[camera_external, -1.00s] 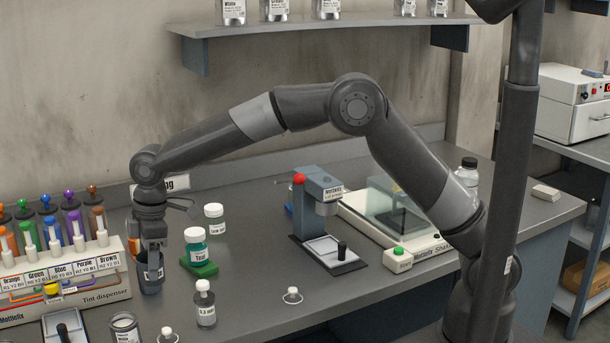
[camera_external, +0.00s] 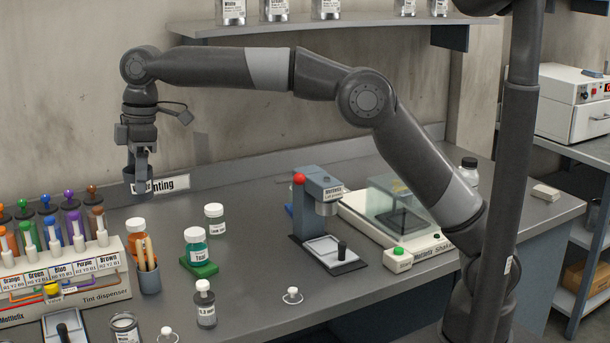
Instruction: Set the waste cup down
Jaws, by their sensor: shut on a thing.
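My gripper (camera_external: 138,175) is raised at the left, in front of the back wall and above the bench. It is shut on a small dark blue-grey thing (camera_external: 139,187), which looks like the waste cup. The fingers hide part of it, and its contents cannot be seen. It hangs clear of the bench top and covers part of the white "Tinting" sign (camera_external: 170,185) behind it.
A "Test" jar (camera_external: 195,248) stands on a green block (camera_external: 199,268). Bare bench (camera_external: 255,235) lies right of the jars.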

